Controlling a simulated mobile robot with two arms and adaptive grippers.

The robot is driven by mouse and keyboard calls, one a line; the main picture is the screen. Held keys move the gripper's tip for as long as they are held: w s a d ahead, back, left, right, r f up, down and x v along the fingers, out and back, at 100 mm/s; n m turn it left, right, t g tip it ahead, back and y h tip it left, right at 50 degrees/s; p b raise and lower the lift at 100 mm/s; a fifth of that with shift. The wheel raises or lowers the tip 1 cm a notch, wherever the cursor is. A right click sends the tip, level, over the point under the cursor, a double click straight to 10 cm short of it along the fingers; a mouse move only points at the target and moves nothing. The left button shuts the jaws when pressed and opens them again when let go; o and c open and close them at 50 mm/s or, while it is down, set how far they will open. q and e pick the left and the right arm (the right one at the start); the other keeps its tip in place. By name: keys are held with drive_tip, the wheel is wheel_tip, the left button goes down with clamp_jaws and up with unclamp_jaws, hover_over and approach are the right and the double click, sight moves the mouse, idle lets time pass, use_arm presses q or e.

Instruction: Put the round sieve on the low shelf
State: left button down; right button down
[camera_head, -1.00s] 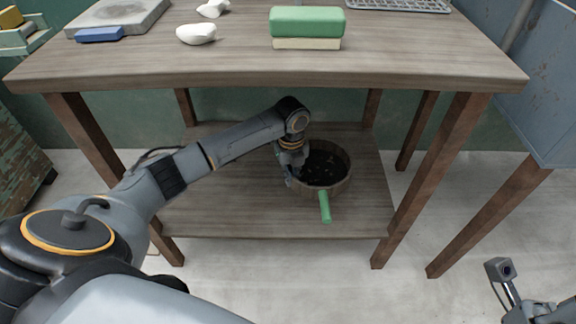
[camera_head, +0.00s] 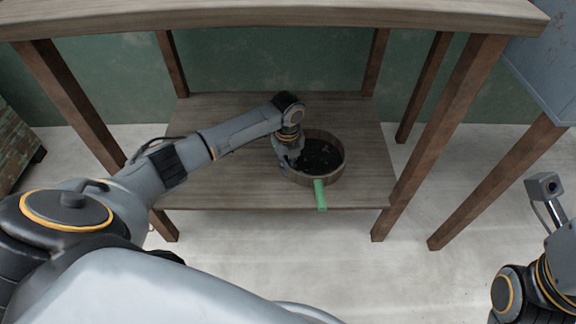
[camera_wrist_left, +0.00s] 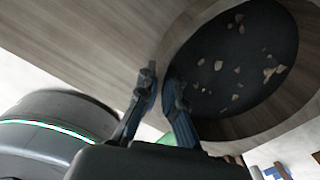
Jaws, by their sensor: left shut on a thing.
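The round sieve (camera_head: 336,174) has a wooden wall, a dark mesh with pale bits on it and a green handle (camera_head: 320,193). In the head view it appears over the low shelf (camera_head: 225,185), with the handle end at the shelf's front edge. I cannot tell whether it touches the shelf. My left gripper (camera_head: 290,167) is shut on the left side of the sieve's wall. The wrist view shows the fingers (camera_wrist_left: 160,88) at the sieve wall (camera_wrist_left: 230,126), with the mesh to their right. My right gripper's fingers are not visible.
The table top (camera_head: 290,16) spans above the shelf. Wooden legs stand at the front left (camera_head: 78,135) and front right (camera_head: 440,135). The shelf is bare left of the sieve, partly behind my arm. A blue-grey cabinet (camera_head: 550,65) is at the right.

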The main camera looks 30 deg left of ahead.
use_arm(q)
drive_tip(key=c, duration=1.9)
unclamp_jaws()
drive_tip(key=shift+f, duration=0.15)
drive_tip(key=o, duration=0.4)
drive_tip(key=shift+o, duration=0.2)
